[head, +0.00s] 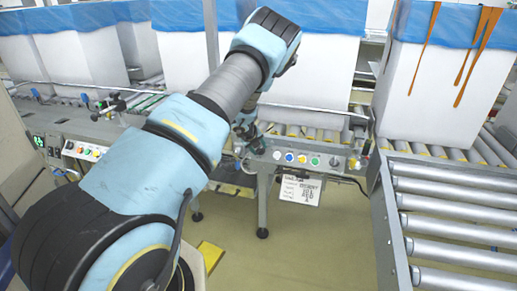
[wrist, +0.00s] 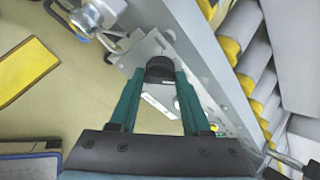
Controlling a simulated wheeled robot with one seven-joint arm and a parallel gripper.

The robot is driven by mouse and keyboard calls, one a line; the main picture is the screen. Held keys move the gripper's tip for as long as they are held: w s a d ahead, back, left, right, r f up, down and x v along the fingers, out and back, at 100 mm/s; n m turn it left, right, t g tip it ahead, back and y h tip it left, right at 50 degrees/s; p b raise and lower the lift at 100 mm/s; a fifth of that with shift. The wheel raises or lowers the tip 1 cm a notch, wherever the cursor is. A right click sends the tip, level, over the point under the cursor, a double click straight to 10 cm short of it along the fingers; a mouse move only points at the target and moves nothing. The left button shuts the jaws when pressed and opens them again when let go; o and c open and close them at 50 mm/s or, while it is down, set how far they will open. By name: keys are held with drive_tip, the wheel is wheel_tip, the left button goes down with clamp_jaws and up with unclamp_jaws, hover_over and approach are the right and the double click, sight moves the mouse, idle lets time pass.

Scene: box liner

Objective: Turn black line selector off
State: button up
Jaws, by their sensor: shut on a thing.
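The black line selector (wrist: 160,68) is a dark rounded knob on a grey control panel (wrist: 150,48). In the wrist view it sits between the tips of my gripper's two teal fingers (wrist: 160,78), which are shut on it. Which way the knob is turned cannot be told. In the head view my gripper (head: 248,143) reaches the left end of the panel (head: 300,170), and the arm and gripper hide the held knob there.
White, blue-lined boxes (head: 315,65) stand on the roller conveyor behind the panel. White, blue, green and red buttons (head: 289,157) lie right of my gripper. Another panel (head: 82,149) is at left. Rollers (head: 450,222) fill the right. Open floor (head: 330,250) lies in front.

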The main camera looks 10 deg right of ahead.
clamp_jaws()
drive_tip(key=shift+a+n, duration=0.1)
drive_tip(key=shift+n, duration=0.3)
drive_tip(key=n+h, duration=0.1)
drive_tip(key=n, duration=0.2)
drive_tip(key=shift+n+t+b, duration=0.4)
drive_tip(key=shift+n, duration=2)
drive_tip(key=o, duration=0.8)
unclamp_jaws()
